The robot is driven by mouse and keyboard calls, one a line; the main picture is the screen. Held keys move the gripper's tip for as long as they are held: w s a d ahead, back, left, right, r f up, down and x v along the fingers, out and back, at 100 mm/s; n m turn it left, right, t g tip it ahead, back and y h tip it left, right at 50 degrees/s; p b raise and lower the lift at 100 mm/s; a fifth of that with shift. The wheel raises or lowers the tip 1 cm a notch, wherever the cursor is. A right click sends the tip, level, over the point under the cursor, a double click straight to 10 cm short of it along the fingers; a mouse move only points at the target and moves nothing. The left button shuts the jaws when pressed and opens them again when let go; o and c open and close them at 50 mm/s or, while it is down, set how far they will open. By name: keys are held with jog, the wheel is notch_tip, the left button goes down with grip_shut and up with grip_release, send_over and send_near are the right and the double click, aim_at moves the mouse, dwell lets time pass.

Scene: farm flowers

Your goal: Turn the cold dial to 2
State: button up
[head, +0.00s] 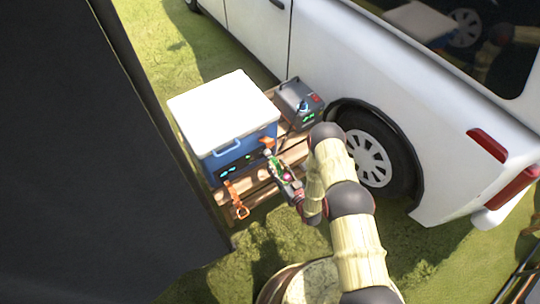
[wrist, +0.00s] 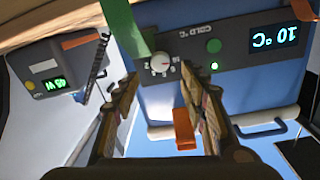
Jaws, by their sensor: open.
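The cold dial (wrist: 160,63) is a small pale round knob on the cooler's dark control panel (wrist: 235,42), with printed numbers around it and "COLD °C" beside it. The wrist view shows the panel upside down; its lit display (wrist: 275,38) reads 10 °C. Where the dial's pointer stands is too small to tell. The blue cooler with a white lid (head: 222,108) stands on a wooden slatted stand. My gripper (wrist: 157,85) is open, one finger on each side below the dial in the picture, apparently apart from it. In the head view my gripper (head: 273,160) is at the cooler's front right corner.
A grey power box (head: 298,102) with a lit green display stands right of the cooler. An orange strap (head: 236,200) hangs at the stand's front. A white vehicle (head: 400,95) is close behind and right. A dark panel (head: 90,180) fills the left.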

aim_at(268, 154)
jog(key=shift+b+x, duration=1.05)
jog(key=shift+x, duration=2.1)
jog(key=shift+c, duration=1.1)
grip_shut()
